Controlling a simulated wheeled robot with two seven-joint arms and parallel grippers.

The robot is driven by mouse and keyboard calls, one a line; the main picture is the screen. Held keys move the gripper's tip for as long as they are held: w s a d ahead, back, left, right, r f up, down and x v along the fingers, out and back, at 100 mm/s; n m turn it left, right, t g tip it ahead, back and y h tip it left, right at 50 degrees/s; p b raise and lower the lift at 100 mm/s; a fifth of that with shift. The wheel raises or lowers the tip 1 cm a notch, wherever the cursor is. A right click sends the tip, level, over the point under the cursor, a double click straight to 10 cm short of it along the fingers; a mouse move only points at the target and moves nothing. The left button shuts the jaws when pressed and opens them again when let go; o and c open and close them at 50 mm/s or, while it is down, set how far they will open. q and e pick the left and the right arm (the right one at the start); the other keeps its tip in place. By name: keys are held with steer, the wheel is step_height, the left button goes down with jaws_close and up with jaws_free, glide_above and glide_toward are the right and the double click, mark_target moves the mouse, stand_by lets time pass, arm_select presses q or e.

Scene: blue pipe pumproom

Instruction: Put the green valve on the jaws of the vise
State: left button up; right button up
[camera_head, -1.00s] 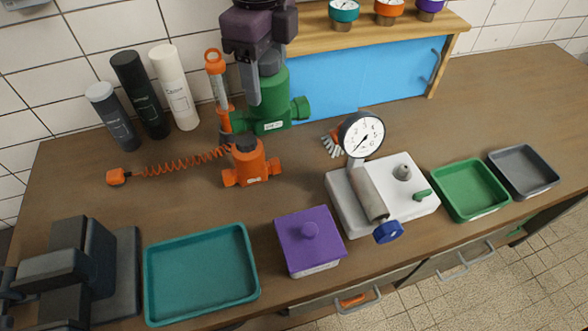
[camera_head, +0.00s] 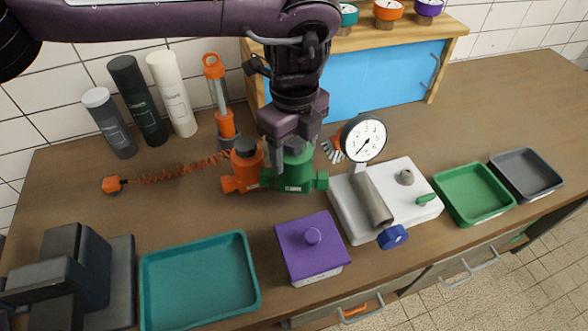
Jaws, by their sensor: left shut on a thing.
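The green valve (camera_head: 295,178) is just right of the orange valve, behind the purple box. My left gripper (camera_head: 290,145) comes down from above and is shut on the valve's upper part, which its fingers partly hide. I cannot tell whether the valve's underside touches the bench. The dark grey vise (camera_head: 85,262) stands at the front left of the bench, partly cut off by the frame edge. My right gripper does not show.
The orange valve (camera_head: 243,168) stands close beside the green one. A teal tray (camera_head: 200,280), a purple lidded box (camera_head: 313,248) and a white gauge pump (camera_head: 385,200) are in front. Bottles (camera_head: 138,100) stand behind left. Bare bench lies between the coiled cord (camera_head: 175,167) and teal tray.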

arm_select(q)
steer(key=shift+f+p, duration=0.35)
steer(key=shift+f, duration=2.8)
steer(key=shift+f, duration=0.15)
steer(key=o, duration=1.6)
steer(key=shift+c, duration=0.2)
